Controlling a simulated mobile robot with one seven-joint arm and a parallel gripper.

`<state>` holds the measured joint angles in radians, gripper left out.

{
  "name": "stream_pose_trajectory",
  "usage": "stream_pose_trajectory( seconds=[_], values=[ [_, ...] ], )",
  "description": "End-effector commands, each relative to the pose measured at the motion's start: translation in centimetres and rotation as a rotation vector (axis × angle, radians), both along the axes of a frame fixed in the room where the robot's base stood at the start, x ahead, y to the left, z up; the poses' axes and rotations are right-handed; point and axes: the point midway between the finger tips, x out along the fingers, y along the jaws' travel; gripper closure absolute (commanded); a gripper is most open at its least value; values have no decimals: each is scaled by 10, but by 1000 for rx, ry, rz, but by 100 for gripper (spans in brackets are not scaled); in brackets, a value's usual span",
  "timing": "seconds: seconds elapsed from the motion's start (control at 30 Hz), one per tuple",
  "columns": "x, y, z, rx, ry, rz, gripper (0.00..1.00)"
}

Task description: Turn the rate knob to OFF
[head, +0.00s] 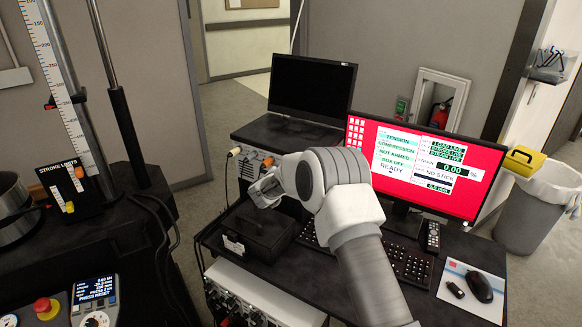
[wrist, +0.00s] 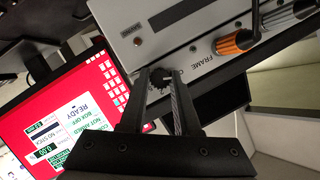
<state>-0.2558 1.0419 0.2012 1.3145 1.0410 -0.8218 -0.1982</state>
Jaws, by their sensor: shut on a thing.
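In the wrist view my gripper (wrist: 158,72) has its two black fingers closed around a small dark round knob (wrist: 159,79) on the front of a grey box (wrist: 190,35). This fits the rate knob, but I cannot read a label or its pointer position. In the head view my gripper (head: 265,187) is at the front of the box under the black monitor; the gripper hides the knob there.
The red-screen monitor (head: 412,165) reads NOT ARMED and BOX OFF. Orange-ringed connectors (wrist: 238,41) with cables sit beside the knob. The test frame stands at left with a red button (head: 43,306).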

Motion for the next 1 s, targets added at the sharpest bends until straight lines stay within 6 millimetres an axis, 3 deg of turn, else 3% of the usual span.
stream_pose_trajectory(
  seconds=[0.47, 0.5, 0.63, 1.0],
  values=[
    [0, 0, 0, -12, 5, 0, 100],
    [0, 0, 0, -12, 5, 0, 64],
    [0, 0, 0, -11, 5, 0, 41],
    [-2, 1, 1, -10, 6, 0, 39]
  ],
)
